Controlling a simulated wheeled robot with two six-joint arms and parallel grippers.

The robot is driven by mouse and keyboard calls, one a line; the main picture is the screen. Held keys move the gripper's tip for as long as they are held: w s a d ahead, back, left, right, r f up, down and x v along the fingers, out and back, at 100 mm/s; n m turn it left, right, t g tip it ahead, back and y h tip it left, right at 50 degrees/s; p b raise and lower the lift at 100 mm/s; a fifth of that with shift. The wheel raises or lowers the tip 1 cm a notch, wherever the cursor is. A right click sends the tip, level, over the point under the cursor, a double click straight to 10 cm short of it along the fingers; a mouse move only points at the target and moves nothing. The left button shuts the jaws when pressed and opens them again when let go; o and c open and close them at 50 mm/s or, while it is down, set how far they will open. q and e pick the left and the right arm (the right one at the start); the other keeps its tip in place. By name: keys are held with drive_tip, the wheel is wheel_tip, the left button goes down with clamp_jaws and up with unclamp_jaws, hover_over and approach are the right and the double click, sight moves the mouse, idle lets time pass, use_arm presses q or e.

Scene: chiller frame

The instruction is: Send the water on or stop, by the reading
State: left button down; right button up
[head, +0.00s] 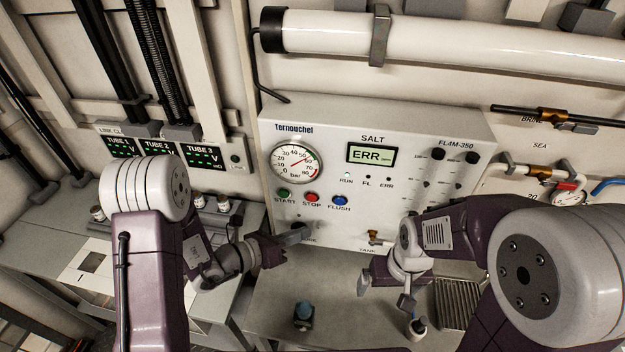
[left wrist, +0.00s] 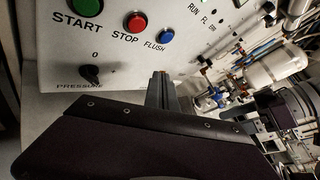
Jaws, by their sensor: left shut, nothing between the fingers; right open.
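The white control panel (head: 400,210) carries a SALT display (head: 371,154) reading "ERR" and a round bar gauge (head: 297,162); its exact needle reading is unclear. Below are green START (head: 284,193), red STOP (head: 312,197) and blue FLUSH (head: 338,201) buttons. In the left wrist view START (left wrist: 89,20), STOP (left wrist: 136,22) and FLUSH (left wrist: 166,36) sit above a black pressure knob (left wrist: 93,74). My left gripper (head: 279,246) is shut and empty, just below the buttons, near the panel's lower left. My right gripper (head: 386,293) is open and empty, below the brass TANK tap (head: 375,237).
Tube readouts (head: 162,150) are at left. SEA and BRINE pipes with valves (head: 552,114) are at right.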

sight(311, 197)
use_arm(q)
drive_tip(key=w+d, duration=0.1)
drive_tip(key=w, duration=0.6)
drive_tip(key=shift+w+d+r+p, duration=0.15)
drive_tip(key=shift+w+r+p, duration=0.1)
drive_tip(key=shift+p, duration=0.2)
use_arm(e)
drive_tip(key=shift+s+a+r, duration=0.2)
drive_tip(key=shift+s+r, duration=0.35)
drive_tip(key=shift+r, duration=0.2)
idle(1.3)
use_arm(q)
drive_tip(key=shift+w+d, duration=0.1)
drive_tip(key=shift+w, duration=0.35)
use_arm(e)
drive_tip(key=shift+f, duration=0.15)
use_arm(q)
drive_tip(key=shift+w, duration=0.45)
idle(0.3)
drive_tip(key=shift+s, duration=0.1)
use_arm(e)
drive_tip(key=shift+f, duration=0.1)
use_arm(q)
drive_tip(key=shift+s+b, duration=0.45)
drive_tip(key=shift+s, duration=0.3)
use_arm(e)
drive_tip(key=shift+f, duration=0.15)
